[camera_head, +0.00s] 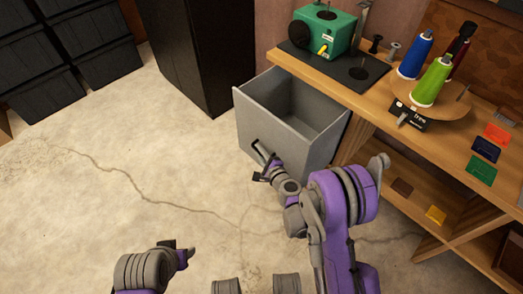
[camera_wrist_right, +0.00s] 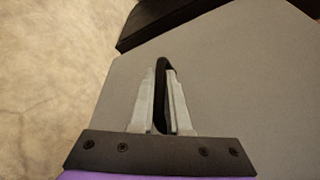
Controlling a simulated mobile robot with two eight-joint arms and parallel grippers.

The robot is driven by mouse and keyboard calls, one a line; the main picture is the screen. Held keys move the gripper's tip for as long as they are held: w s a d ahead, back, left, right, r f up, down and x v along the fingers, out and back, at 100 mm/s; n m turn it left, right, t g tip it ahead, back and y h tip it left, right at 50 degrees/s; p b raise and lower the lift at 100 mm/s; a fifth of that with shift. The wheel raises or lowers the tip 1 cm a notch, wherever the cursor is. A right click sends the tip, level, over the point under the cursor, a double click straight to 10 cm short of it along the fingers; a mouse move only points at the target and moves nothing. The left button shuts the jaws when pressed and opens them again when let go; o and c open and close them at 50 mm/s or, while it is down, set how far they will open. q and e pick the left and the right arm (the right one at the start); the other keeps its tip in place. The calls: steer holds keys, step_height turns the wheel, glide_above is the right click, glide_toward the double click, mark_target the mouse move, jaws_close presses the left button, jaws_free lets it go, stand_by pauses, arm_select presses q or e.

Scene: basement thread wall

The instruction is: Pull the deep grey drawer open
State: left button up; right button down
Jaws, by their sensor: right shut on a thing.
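The deep grey drawer (camera_head: 318,152) stands far out from the wooden bench, open at the top, and its inside looks empty. Its grey front also fills much of the right wrist view (camera_wrist_right: 240,90). My right gripper (camera_head: 265,162) is at the drawer front. In the right wrist view its two fingers (camera_wrist_right: 162,98) are closed around the dark handle (camera_wrist_right: 162,68), which shows between them. My left gripper (camera_head: 183,252) is low at the left of the head view, above the floor and away from the drawer. Its fingers are too unclear to judge.
The wooden bench (camera_head: 385,100) holds a green machine (camera_head: 322,30), thread cones (camera_head: 432,82) and coloured cards (camera_head: 481,169). A black cabinet (camera_head: 205,50) stands behind the drawer. Dark bins (camera_head: 85,35) are at the far left. The cracked concrete floor (camera_head: 130,140) is clear left of the drawer.

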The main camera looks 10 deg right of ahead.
steer(key=c, duration=0.9)
jaws_free()
steer(key=v, duration=1)
steer(key=shift+s+d, duration=0.15)
steer(key=shift+s, duration=0.25)
